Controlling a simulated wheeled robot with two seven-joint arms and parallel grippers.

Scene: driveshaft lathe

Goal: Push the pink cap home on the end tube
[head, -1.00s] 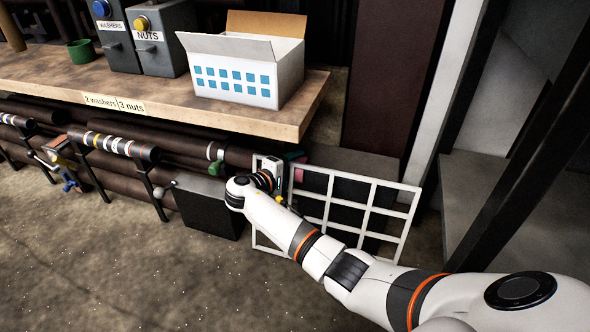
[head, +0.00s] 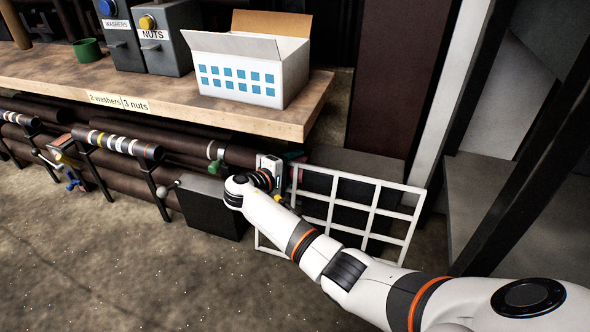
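My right arm comes in from the lower right. The white and grey body of my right gripper (head: 272,168) is at the right-hand end of the dark tubes under the bench. Its fingers are hidden behind the wrist and gripper body, so I cannot tell whether they are open or shut. I cannot make out the pink cap now. A dark tube (head: 240,154) runs toward the gripper, and its far end is hidden behind the gripper. My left gripper is not in view.
A white wire grid (head: 374,212) stands just right of the gripper. A dark box (head: 210,208) is left of the wrist. Above is the wooden bench (head: 160,88) with an open white carton (head: 240,77) and washer and nut dispensers (head: 160,42). The floor at front left is clear.

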